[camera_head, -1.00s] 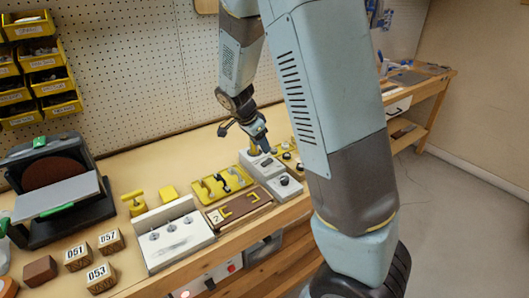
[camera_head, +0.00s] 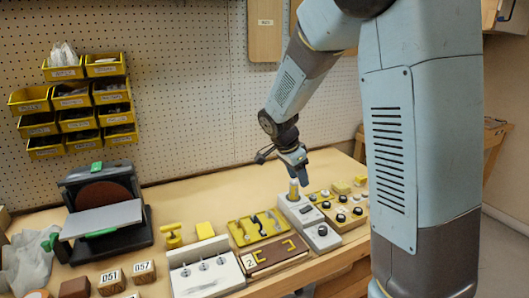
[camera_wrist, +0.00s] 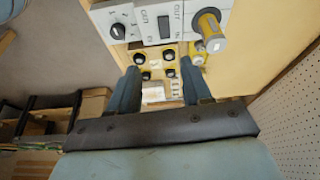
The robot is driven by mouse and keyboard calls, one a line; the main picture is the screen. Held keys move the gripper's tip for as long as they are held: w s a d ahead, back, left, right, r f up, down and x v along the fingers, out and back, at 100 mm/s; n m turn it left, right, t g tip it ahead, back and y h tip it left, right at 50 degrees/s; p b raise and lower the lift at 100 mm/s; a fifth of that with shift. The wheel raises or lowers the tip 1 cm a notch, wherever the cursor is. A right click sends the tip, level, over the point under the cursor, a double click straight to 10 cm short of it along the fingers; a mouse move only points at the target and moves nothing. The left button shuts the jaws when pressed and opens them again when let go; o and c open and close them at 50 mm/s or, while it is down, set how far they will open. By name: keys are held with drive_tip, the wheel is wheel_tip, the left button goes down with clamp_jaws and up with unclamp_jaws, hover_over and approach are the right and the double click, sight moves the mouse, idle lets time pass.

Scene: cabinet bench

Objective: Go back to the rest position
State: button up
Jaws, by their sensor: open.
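My gripper (camera_head: 292,166) is above the bench, over a grey control box (camera_head: 299,213) with a yellow cylinder (camera_head: 293,189) standing on it just below the fingertips. In the wrist view my gripper (camera_wrist: 163,92) is open, with nothing between its two fingers.
A yellow panel with black knobs (camera_head: 345,210) stands right of the grey box. To its left are a yellow tool tray (camera_head: 259,228), a brown board (camera_head: 275,255), a white block with pegs (camera_head: 205,271) and a disc sander (camera_head: 103,207). Yellow bins (camera_head: 70,96) hang on the pegboard.

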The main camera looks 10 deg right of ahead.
drive_tip(key=s+d+r+n+t+y, duration=0.2)
drive_tip(key=s+r+n, duration=0.5)
drive_tip(key=s, duration=0.5)
drive_tip(key=s+d+r+n+t+y, duration=0.2)
drive_tip(key=s+r+n, duration=0.4)
drive_tip(key=s, duration=0.7)
wheel_tip(320, 180, up, 2)
drive_tip(key=shift+s+d+r+n, duration=0.15)
drive_tip(key=shift+s+r+n, duration=0.1)
drive_tip(key=shift+n, duration=0.15)
